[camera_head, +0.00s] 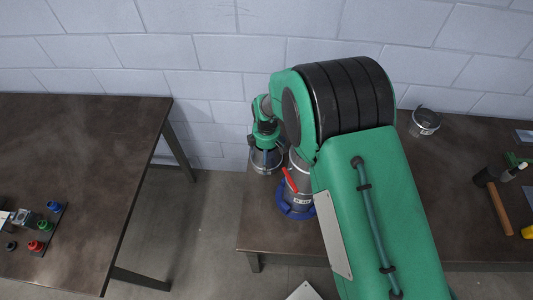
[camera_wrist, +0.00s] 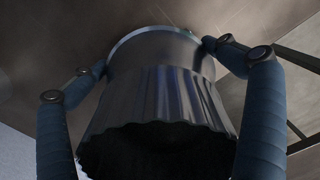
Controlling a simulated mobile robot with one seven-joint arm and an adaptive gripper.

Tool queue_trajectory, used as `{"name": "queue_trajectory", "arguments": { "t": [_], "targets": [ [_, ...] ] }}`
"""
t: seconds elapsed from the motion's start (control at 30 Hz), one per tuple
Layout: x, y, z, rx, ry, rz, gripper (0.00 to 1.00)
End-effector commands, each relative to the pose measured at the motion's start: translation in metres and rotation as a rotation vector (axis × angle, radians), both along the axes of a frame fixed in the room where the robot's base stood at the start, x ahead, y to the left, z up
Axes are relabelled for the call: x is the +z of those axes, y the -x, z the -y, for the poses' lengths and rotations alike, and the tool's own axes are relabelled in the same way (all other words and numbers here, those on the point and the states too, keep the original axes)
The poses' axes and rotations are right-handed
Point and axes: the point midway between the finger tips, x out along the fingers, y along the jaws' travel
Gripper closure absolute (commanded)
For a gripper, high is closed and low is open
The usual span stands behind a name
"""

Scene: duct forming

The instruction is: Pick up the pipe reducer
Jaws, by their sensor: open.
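A dark grey metal piece with a crimped, fluted open end (camera_wrist: 155,85), which looks like the pipe reducer, fills the middle of the wrist view. My gripper (camera_wrist: 155,57) is open, with one blue-grey finger on each side of this piece. Whether either finger touches it I cannot tell. In the head view my gripper (camera_head: 266,152) is low at the left end of the bench, left of my green arm. A metal rim (camera_head: 266,162) shows just under it; the rest is hidden by the gripper and arm.
A metal cylinder with a blue base and red handle (camera_head: 297,200) stands close right of my gripper. The right bench (camera_head: 470,140) holds a small metal ring-shaped part (camera_head: 425,122) and a hammer (camera_head: 494,193). Another table (camera_head: 90,150) stands left across a gap.

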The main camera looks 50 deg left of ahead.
Motion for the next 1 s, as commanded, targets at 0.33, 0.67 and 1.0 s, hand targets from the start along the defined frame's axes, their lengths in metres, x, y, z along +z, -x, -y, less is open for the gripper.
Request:
{"name": "queue_trajectory", "arguments": {
  "t": [0.33,0.67,1.0],
  "targets": [
    [0.042,-0.003,0.0,0.0,-0.002,0.001,0.0],
    [0.091,-0.003,0.0,0.0,-0.003,0.001,0.0],
    [0.124,-0.003,0.0,0.0,-0.001,0.001,0.0]
  ]
}}
